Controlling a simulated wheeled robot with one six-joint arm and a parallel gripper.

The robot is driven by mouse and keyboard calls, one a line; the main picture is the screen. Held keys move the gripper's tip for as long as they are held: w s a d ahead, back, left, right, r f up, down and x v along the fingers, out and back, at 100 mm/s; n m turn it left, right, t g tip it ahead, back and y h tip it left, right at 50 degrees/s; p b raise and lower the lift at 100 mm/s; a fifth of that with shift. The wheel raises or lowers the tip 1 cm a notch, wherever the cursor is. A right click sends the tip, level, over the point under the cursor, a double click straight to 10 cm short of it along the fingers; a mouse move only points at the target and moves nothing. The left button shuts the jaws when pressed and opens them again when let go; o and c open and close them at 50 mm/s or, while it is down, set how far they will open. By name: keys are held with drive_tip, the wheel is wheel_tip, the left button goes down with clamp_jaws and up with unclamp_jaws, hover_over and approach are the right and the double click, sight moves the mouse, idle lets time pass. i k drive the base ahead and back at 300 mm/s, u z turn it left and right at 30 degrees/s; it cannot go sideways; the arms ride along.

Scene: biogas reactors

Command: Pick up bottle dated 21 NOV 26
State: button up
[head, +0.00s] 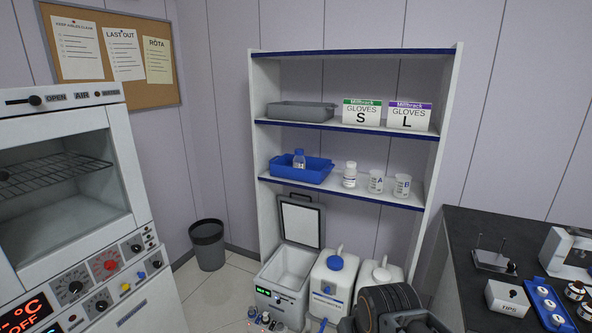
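A small bottle with a blue cap (299,160) stands in a blue tray (317,175) on the shelf unit's middle shelf. A white bottle with a white cap (350,175) stands upright on the same shelf, right of the tray. Both are too small for me to read any date. Several small items, some with blue or white tops (266,318), show at the bottom edge, partly cut off; I cannot tell what they are. A dark ribbed part of my arm shows at the bottom, but my gripper's fingers are not in view.
Cups A (376,182) and B (402,186) stand right of the white bottle. A grey tray (300,111) and glove boxes sit above. An open cool box (285,278) and white canisters (333,281) stand below. A dark bench (463,225) is right, an oven (70,195) left.

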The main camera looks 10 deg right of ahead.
sight(298, 161)
drive_tip(key=u, duration=0.6)
drive_tip(key=i, duration=0.6)
drive_tip(key=u, duration=0.7)
drive_tip(key=i, duration=1.6)
drive_tip(key=z, duration=1.15)
drive_tip(key=i, duration=0.4)
drive_tip(key=z, duration=0.3)
